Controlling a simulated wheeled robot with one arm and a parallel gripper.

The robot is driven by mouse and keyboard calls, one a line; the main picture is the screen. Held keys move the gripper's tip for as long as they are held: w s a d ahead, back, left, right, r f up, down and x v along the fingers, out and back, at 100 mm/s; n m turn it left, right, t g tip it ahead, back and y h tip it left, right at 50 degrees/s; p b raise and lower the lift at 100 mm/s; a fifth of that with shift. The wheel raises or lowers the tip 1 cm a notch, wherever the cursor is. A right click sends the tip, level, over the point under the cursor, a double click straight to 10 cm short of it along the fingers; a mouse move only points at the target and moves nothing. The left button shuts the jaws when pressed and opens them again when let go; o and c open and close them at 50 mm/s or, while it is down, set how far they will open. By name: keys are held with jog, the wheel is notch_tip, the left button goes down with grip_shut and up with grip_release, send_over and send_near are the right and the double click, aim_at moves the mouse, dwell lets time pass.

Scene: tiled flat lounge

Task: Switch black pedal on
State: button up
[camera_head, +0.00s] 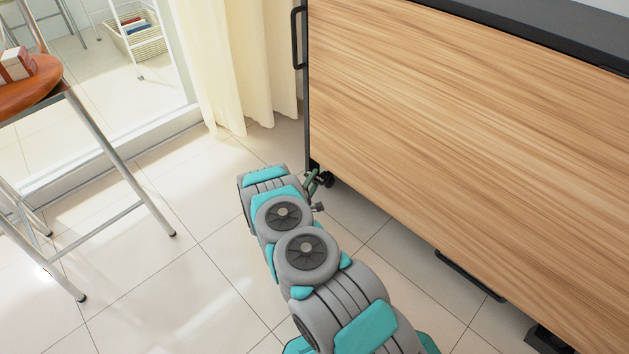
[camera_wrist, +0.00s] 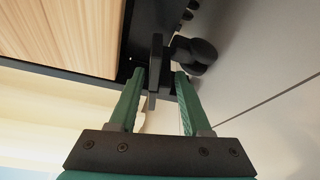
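In the wrist view a flat black plate, which looks like the black pedal (camera_wrist: 154,72), sits between the two green fingers of my gripper (camera_wrist: 159,76). It is beside a round black caster wheel (camera_wrist: 197,54) under the wood-panelled cart (camera_wrist: 65,30). My gripper is open, with one finger on each side of the plate. The left finger is very close to it; I cannot tell whether they touch. There is a gap to the right finger. In the head view my gripper (camera_head: 314,188) is partly hidden behind my arm, low at the cart's (camera_head: 460,130) near left corner.
A second black bar (camera_head: 468,275) sticks out under the cart's lower edge. A metal-legged stool (camera_head: 120,165) with a wooden seat stands at left. Cream curtains (camera_head: 240,60) hang behind. Tiled floor (camera_head: 165,270) is clear between stool and cart.

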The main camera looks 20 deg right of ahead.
jog(key=shift+o, duration=0.7)
jog(key=v, duration=0.7)
jog(key=shift+s+a+p, duration=0.25)
jog(key=shift+a+p, duration=0.05)
